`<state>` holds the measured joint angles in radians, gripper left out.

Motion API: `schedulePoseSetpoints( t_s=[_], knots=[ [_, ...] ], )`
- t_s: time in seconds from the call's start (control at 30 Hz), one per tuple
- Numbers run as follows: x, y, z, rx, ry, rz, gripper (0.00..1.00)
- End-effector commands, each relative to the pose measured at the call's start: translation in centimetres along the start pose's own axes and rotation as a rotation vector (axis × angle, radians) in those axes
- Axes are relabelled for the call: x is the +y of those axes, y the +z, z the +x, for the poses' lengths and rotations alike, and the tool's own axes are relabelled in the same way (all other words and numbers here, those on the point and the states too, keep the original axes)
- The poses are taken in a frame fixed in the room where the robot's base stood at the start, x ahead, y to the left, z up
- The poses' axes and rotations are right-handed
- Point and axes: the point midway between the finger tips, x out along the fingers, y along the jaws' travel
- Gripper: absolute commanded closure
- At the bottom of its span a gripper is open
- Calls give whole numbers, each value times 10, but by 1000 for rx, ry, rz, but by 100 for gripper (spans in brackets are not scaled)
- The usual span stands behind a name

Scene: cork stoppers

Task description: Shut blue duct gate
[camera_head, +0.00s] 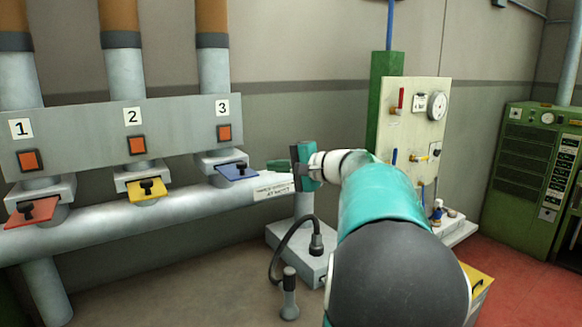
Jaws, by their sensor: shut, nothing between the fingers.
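The blue duct gate (238,171) is a flat blue plate with a small black handle, sticking out under the duct labelled 3. It shows at the left of centre in the head view. My gripper (272,166) is to the right of the blue gate, at about the same height in the picture, with its fingers pointing left. The fingers are shut and empty. A small gap shows between the fingertips and the plate; how far apart they are in depth I cannot tell.
A yellow gate (147,190) and a red gate (31,211) stick out under ducts 2 and 1. A thick white pipe (110,222) runs below them. A gauge panel (412,130) and a green cabinet (527,170) stand at the right.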

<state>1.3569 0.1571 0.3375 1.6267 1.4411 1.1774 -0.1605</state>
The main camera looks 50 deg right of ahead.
Motion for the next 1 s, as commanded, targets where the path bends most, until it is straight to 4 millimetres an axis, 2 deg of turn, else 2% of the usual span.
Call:
schedulePoseSetpoints(
  t_s=[0.2,0.33,0.5,0.87,1.0],
  knots=[
    [0,1,42,-3,-1,2,100],
    [0,0,59,-2,0,1,100],
    [0,1,68,-1,0,0,100],
    [0,0,70,-2,0,0,100],
    [-2,-7,82,-3,-1,0,100]
  ],
)
